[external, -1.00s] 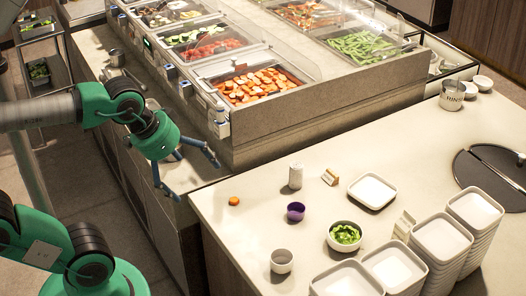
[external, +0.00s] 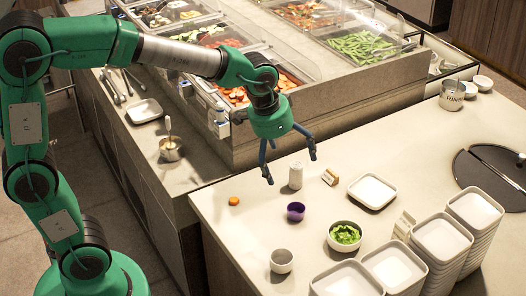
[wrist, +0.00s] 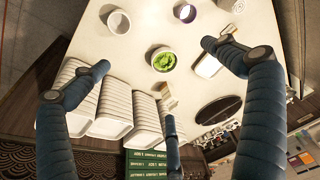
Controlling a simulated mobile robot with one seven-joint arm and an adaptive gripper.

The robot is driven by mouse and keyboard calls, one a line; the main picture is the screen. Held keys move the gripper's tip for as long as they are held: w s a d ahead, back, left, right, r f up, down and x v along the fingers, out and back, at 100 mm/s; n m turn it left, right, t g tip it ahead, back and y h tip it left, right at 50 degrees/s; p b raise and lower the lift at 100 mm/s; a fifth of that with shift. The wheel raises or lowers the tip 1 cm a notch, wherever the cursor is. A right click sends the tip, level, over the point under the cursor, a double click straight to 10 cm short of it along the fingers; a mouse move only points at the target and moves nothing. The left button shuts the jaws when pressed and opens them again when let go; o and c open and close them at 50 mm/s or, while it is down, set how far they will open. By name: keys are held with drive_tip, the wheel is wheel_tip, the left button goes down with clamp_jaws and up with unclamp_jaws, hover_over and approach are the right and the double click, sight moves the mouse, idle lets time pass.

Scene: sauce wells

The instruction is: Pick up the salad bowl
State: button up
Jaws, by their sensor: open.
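The salad bowl (external: 344,237) is a round white bowl with green leaves in it, standing on the pale counter. It also shows in the wrist view (wrist: 163,60), above the picture's middle and between my spread fingers. My gripper (external: 290,167) is open and empty, in the air above the counter. In the external view it is up and to the left of the bowl, apart from it, with its fingers pointing down.
Stacked white dishes (external: 440,238) fill the right front.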

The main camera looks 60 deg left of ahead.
drive_tip(key=w+d+f+g+p, duration=0.1)
drive_tip(key=w+d+f, duration=0.2)
drive_tip(key=w+f, duration=0.5)
drive_tip(key=w+d+f+m+p, duration=0.1)
drive_tip(key=w+d+f, duration=0.3)
drive_tip(key=w+f, duration=0.4)
wheel_tip(320, 180, down, 2)
drive_tip(key=shift+w+f+g, duration=0.15)
drive_tip(key=shift+w+g, duration=0.1)
drive_tip(key=shift+g, duration=0.15)
drive_tip(key=shift+f, duration=0.1)
drive_tip(key=b, duration=0.1)
hover_over(345, 235)
drive_tip(key=shift+s+a+f, duration=0.1)
drive_tip(key=shift+s+f, duration=0.1)
drive_tip(key=shift+f, duration=1.9)
drive_tip(key=shift+s+f, duration=0.2)
drive_tip(key=shift+f, duration=1.85)
drive_tip(key=shift+w+f+b, duration=0.2)
drive_tip(key=shift+f+b, duration=0.35)
drive_tip(key=shift+f, duration=0.75)
drive_tip(key=shift+w+f+b, duration=0.2)
drive_tip(key=shift+f+b, duration=0.3)
drive_tip(key=shift+f, duration=0.8)
drive_tip(key=shift+c, duration=0.5)
